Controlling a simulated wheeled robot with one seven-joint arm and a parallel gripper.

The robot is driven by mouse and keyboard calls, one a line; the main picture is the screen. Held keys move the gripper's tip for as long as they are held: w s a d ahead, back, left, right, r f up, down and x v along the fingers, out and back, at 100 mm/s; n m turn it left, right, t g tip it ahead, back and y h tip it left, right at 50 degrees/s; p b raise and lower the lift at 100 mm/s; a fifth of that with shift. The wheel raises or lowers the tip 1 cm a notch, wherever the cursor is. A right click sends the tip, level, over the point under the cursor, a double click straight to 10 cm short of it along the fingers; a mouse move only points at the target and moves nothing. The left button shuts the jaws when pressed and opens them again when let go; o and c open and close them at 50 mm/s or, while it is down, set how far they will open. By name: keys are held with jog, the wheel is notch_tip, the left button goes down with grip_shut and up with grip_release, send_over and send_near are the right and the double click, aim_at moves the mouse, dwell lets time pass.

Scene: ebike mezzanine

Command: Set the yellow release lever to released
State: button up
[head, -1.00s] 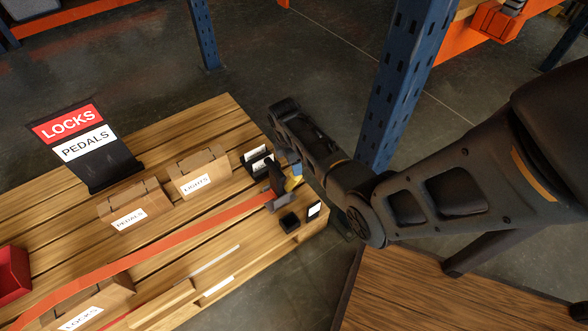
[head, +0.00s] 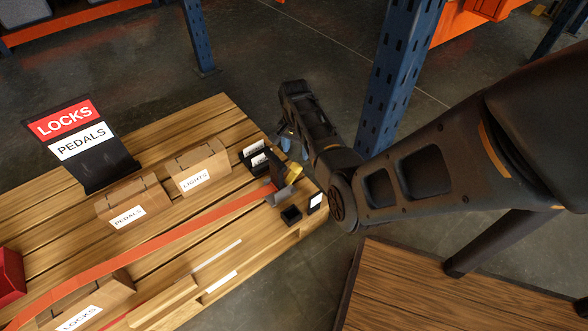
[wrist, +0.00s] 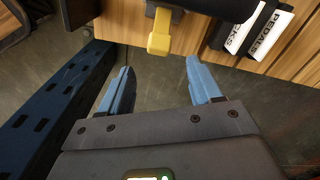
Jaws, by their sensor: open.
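The yellow release lever (head: 293,173) sits on a dark ratchet buckle (head: 281,192) at the right end of the orange strap, near the pallet's right edge. In the wrist view the lever (wrist: 160,36) points toward my gripper, just beyond the fingertips and roughly centred between them. My gripper (wrist: 159,68) is open, with its two blue fingers apart and nothing between them. In the head view my gripper (head: 293,143) is just behind and above the lever, apart from it, partly hidden by my arm.
The orange strap (head: 165,228) crosses the wooden pallet (head: 215,113). Cardboard boxes labelled pedals (head: 130,202) and lights (head: 199,167) stand on it, beside a LOCKS/PEDALS sign (head: 78,140). Small black label holders (head: 256,155) stand near the lever. A blue rack post (head: 396,75) rises close to my arm.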

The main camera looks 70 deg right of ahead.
aim_at(296, 164)
jog(key=m, duration=0.4)
jog(key=shift+f, duration=0.15)
jog(key=shift+m, duration=0.3)
notch_tip(296, 164, down, 8)
jog(key=b, duration=0.4)
jog(key=shift+r, duration=0.2)
grip_shut()
